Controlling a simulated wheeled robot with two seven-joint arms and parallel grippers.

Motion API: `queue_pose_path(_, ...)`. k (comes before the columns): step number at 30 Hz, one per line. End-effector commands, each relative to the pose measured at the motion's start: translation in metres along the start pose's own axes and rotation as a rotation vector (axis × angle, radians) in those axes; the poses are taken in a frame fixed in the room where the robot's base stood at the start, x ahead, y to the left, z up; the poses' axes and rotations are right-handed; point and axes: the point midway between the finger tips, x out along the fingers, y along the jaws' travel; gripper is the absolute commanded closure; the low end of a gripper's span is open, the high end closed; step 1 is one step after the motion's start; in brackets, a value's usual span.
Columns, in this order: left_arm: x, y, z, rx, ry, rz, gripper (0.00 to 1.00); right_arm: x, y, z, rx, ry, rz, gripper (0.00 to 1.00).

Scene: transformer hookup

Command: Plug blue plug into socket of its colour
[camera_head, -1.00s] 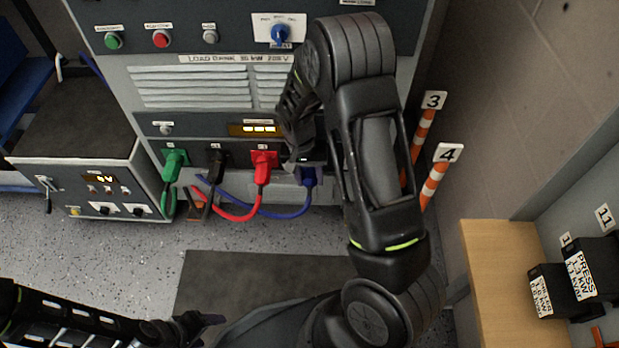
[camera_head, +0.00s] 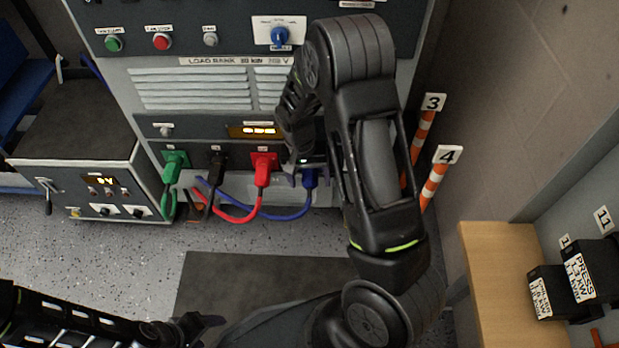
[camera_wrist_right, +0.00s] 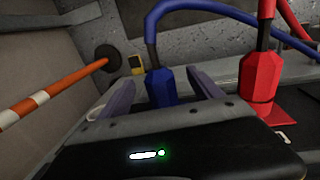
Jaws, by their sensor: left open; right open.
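The blue plug (camera_head: 310,179) stands at the right end of the plug row on the load bank's front, with its blue cable hanging below. In the right wrist view the blue plug (camera_wrist_right: 161,88) is between the spread fingers of my right gripper (camera_wrist_right: 164,90), with gaps at both sides. Its socket end is hidden behind the gripper body, so I cannot tell how deep it sits. My right gripper (camera_head: 308,179) is open at the plug in the head view. My left gripper (camera_head: 208,322) is open and empty at the lower left, above the floor.
Red (camera_head: 263,168), black (camera_head: 216,166) and green (camera_head: 174,166) plugs sit in the panel to the left, cables drooping. Striped posts (camera_head: 420,135) and a wooden bench (camera_head: 497,270) are on the right.

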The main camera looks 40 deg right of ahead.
Motion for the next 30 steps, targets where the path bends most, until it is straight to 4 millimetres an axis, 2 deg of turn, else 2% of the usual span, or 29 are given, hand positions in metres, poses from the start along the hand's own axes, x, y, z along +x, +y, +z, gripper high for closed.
queue_pose_path(30, -0.051, 0.02, -0.001, 0.0, 0.0, 0.0, 0.35, -0.067, 0.0, -0.001, 0.001, 0.001, -0.001, 0.26)
